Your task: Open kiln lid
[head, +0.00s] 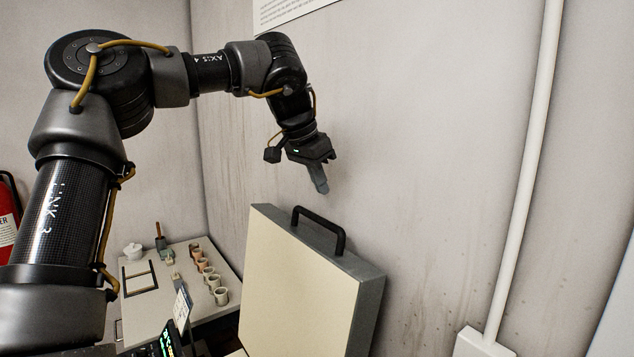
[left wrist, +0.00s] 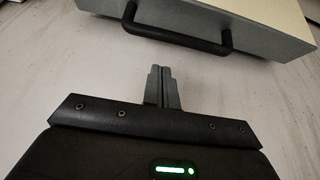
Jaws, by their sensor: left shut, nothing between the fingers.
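The kiln lid (head: 298,285) stands raised, nearly upright, with its cream inner face toward me and a grey metal edge. A black handle (head: 320,229) is on its top edge. My left gripper (head: 322,187) is shut and empty, above the handle and apart from it. In the left wrist view the shut fingers (left wrist: 160,87) point toward the wall, and the handle (left wrist: 178,40) and lid edge (left wrist: 245,28) lie beyond them. The kiln body is mostly hidden below the picture. My right gripper is not in view.
A side table (head: 150,307) at the left holds several small cups (head: 207,272), a white lidded pot (head: 132,250) and a dark frame. A fire extinguisher (head: 8,220) hangs at the far left. A white pipe (head: 528,170) runs down the wall at the right.

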